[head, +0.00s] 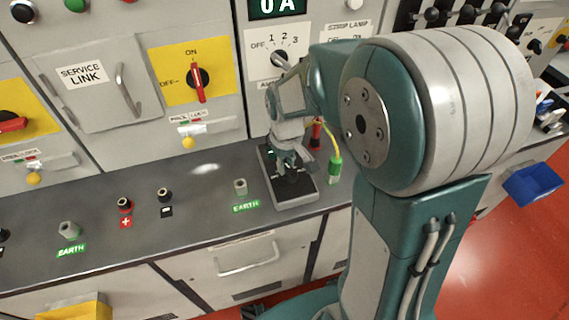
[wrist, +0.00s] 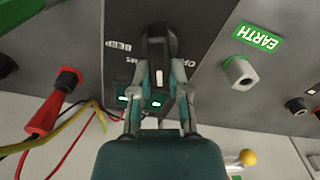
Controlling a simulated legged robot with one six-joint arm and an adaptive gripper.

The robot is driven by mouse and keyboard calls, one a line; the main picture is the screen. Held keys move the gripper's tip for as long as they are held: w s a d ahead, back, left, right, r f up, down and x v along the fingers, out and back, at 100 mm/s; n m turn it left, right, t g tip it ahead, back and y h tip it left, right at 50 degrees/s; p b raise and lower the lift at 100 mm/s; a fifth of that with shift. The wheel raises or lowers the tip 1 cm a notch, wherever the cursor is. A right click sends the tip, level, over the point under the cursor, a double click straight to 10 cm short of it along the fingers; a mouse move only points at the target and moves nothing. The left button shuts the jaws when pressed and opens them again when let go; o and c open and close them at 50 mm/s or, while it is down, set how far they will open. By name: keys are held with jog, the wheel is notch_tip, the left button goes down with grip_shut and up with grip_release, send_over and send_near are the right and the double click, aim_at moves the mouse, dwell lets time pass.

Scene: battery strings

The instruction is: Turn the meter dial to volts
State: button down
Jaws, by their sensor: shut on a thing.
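The meter (head: 296,201) is a dark-faced box with a pale rim lying on the grey bench ledge, partly hidden by my gripper in the head view. In the wrist view the meter face (wrist: 122,60) shows green lit displays and white lettering, with "OFF" partly readable beside the dial. The black dial knob (wrist: 158,45) carries a white pointer line. My gripper (wrist: 160,95) has its fingers on either side of the knob, shut on it. My gripper also shows in the head view (head: 291,168), above the meter. Which mark the pointer meets is not readable.
A red probe (wrist: 52,103) and a green clip (head: 335,170) with a yellow wire lie beside the meter. Cabinet panels with switches rise behind.

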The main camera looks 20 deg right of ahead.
aim_at(287, 165)
jog(key=shift+s+f, duration=0.1)
jog(key=shift+s, duration=0.1)
jog(key=c, duration=0.6)
grip_release()
jog(key=shift+d, duration=0.1)
jog(key=shift+w, duration=0.1)
jog(key=shift+r, duration=0.5)
notch_tip(287, 165, up, 11)
jog(key=s+r+m+t, duration=0.1)
jog(key=s+t, duration=0.1)
jog(key=s, duration=0.3)
jog(key=s+r+m+t, duration=0.1)
jog(key=s, duration=0.4)
jog(key=s+r+m+t, duration=0.1)
jog(key=s+m+t, duration=0.1)
jog(key=s, duration=0.3)
jog(key=shift+s+d+r+t, duration=0.15)
jog(key=shift+s+r+t, duration=0.15)
